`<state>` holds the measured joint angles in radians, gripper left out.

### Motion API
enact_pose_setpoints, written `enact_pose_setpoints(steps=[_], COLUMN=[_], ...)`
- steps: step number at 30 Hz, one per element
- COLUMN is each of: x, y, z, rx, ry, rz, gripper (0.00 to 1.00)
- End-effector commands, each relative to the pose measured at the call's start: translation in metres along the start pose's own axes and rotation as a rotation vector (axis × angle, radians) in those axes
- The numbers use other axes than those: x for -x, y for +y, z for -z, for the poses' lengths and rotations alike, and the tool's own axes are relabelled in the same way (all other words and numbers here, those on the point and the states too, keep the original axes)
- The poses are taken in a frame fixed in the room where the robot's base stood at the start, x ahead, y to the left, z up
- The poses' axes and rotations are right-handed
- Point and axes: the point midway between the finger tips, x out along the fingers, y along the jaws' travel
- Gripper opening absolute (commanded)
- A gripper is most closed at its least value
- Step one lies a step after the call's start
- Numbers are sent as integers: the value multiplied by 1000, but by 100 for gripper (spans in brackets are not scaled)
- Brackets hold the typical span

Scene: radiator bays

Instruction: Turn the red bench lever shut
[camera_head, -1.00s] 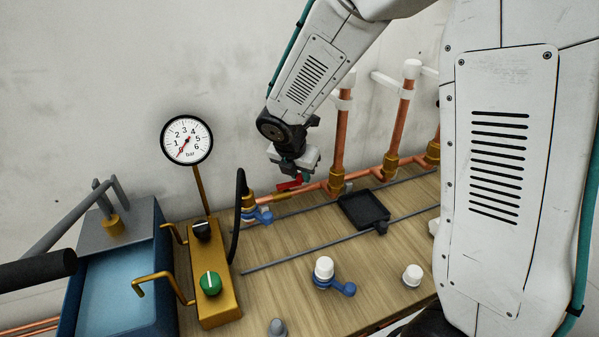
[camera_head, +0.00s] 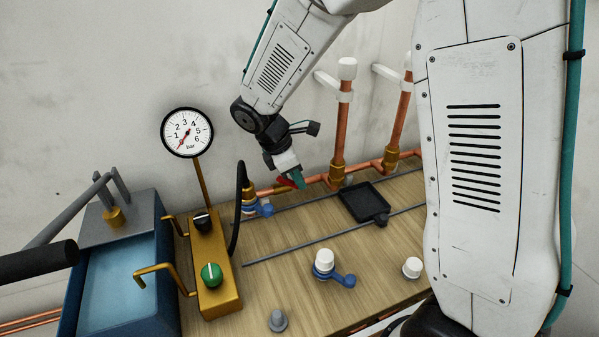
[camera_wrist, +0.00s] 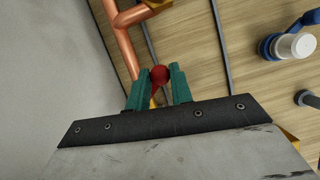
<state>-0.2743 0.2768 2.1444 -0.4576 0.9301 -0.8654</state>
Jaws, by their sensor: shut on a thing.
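The red bench lever (camera_head: 285,182) is on the copper and brass pipe run along the back of the wooden bench. In the wrist view the end of the red lever (camera_wrist: 160,75) shows as a round red shape between the two green fingertips. My gripper (camera_head: 297,179) is at the lever, and in the wrist view its fingers (camera_wrist: 159,88) are shut on it. The fingers and the pipe hide the lever's base, so its exact angle is hard to tell.
A pressure gauge (camera_head: 187,132) stands behind a brass block with a green knob (camera_head: 211,274). A blue tank (camera_head: 120,290) is at the left. A black tray (camera_head: 362,203) and a white-capped blue valve (camera_head: 324,262) sit on the bench. Copper risers (camera_head: 341,130) stand behind.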

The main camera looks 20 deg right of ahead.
Motion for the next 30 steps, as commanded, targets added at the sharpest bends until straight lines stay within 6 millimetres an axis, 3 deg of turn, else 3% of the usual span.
enact_pose_setpoints(steps=[18, 30], x=[10, 12], y=[-10, -11], z=[22, 29], rx=[-486, -620], ry=[1, 2], rz=[200, 255], gripper=[0, 0])
